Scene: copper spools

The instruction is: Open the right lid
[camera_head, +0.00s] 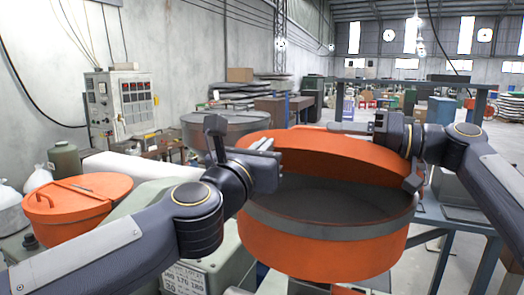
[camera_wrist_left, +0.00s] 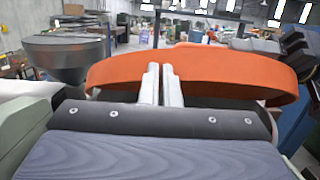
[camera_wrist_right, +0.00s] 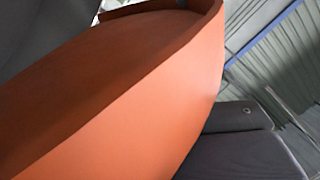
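The right lid (camera_head: 335,142) is orange and round with a raised rim. It is tilted up at the back of the right drum (camera_head: 320,248), whose dark inside shows in front of it. The lid also shows in the left wrist view (camera_wrist_left: 225,68) and, very close, in the right wrist view (camera_wrist_right: 120,95). My left gripper (camera_head: 262,146) is in front of the lid's left part. Its fingers (camera_wrist_left: 162,82) are close together with nothing visible between them. My right gripper (camera_head: 412,170) is at the lid's right edge. Its fingertips are hidden in the right wrist view, so its grip is unclear.
A closed orange lid (camera_head: 85,193) covers another drum at the left. A control box (camera_head: 120,104) and a grey metal hopper (camera_head: 222,130) stand behind. A blue-grey frame (camera_head: 465,218) is at the right, near my right arm.

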